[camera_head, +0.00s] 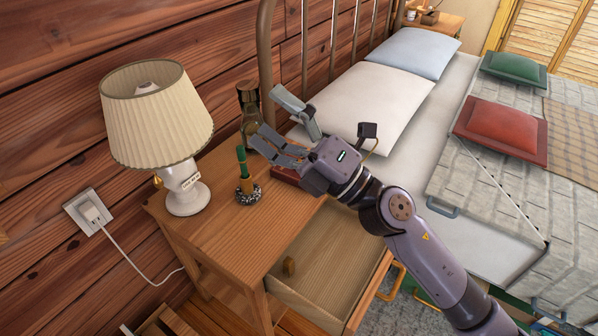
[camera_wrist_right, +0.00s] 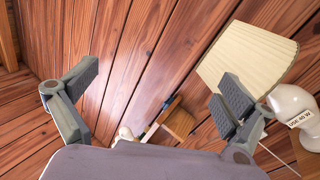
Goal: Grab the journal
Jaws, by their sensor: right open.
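A dark red flat object (camera_head: 285,174), which looks like the journal, lies on the nightstand (camera_head: 215,222). My right gripper and wrist hide most of it, so I cannot confirm what it is. My right gripper (camera_head: 279,122) is open and empty, just above the nightstand's back right corner, with its fingers pointing toward the wall. In the right wrist view the gripper's spread fingers (camera_wrist_right: 155,95) have nothing between them but wall and small, distant items. My left gripper is not in view.
A lamp (camera_head: 155,120) stands at the nightstand's left, also in the wrist view (camera_wrist_right: 245,55). A small cactus-like item (camera_head: 246,185) and a bottle (camera_head: 249,115) stand near my fingers. The drawer (camera_head: 325,262) is pulled out. The bed (camera_head: 480,240) is at right.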

